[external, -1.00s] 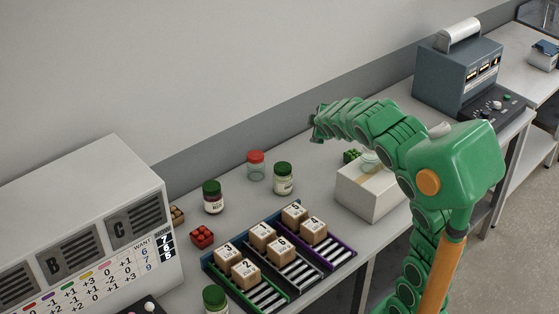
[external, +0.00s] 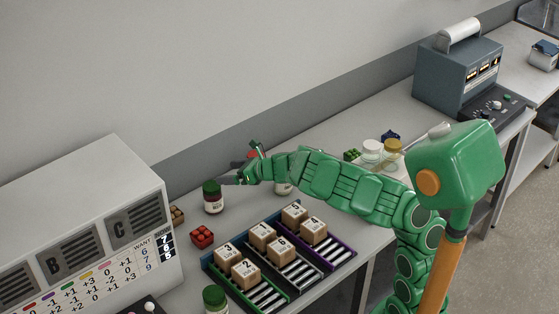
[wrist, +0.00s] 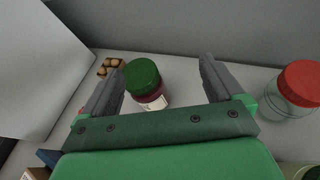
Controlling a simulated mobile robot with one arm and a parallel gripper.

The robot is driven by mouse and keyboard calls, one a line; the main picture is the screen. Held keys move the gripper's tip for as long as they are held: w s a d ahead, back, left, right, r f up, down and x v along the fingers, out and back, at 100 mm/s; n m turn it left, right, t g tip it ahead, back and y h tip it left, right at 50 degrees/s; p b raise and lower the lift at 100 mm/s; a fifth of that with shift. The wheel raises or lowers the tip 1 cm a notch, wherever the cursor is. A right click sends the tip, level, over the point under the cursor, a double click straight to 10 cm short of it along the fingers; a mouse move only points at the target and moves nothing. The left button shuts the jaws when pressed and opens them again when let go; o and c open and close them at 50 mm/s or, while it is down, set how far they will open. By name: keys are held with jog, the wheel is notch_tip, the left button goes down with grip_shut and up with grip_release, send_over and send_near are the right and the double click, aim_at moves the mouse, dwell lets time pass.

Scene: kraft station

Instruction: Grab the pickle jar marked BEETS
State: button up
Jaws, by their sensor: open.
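A jar with a green lid and dark red contents (external: 213,200) stands upright on the bench, left of my gripper. Its pale label is too small to read. In the wrist view this jar (wrist: 150,93) stands ahead, between the lines of my fingers and nearer the left one. My gripper (wrist: 160,75) is open and empty. In the external view my gripper (external: 239,173) is just right of the jar. A red-lidded clear jar (wrist: 297,90) stands right of my fingers. Another green-lidded jar (external: 284,188) is partly hidden by my arm.
A grey machine (external: 130,220) stands at left. A red block (external: 202,237) and brown round items in a holder (wrist: 112,67) sit near the jar. Racks (external: 330,258) with numbered boxes lie in front. Another green-lidded jar (external: 214,298) is nearer. The wall is close behind.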

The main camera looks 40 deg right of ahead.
aim_at(207, 189)
jog(key=a+f+n, duration=0.1)
jog(key=s+a+f+n+g+y, duration=0.1)
jog(key=shift+s+a+f, duration=0.15)
jog(key=shift+a+f, duration=0.15)
jog(key=shift+a, duration=0.1)
jog(key=shift+n+y, duration=0.4)
jog(key=shift+n, duration=0.1)
jog(key=shift+s+f+x, duration=0.1)
jog(key=shift+x, duration=1)
jog(key=shift+s+f+x, duration=0.1)
jog(key=shift+x, duration=2.9)
jog(key=shift+a, duration=0.1)
jog(key=shift+s, duration=0.1)
jog(key=c, duration=1.4)
jog(key=shift+c, duration=0.2)
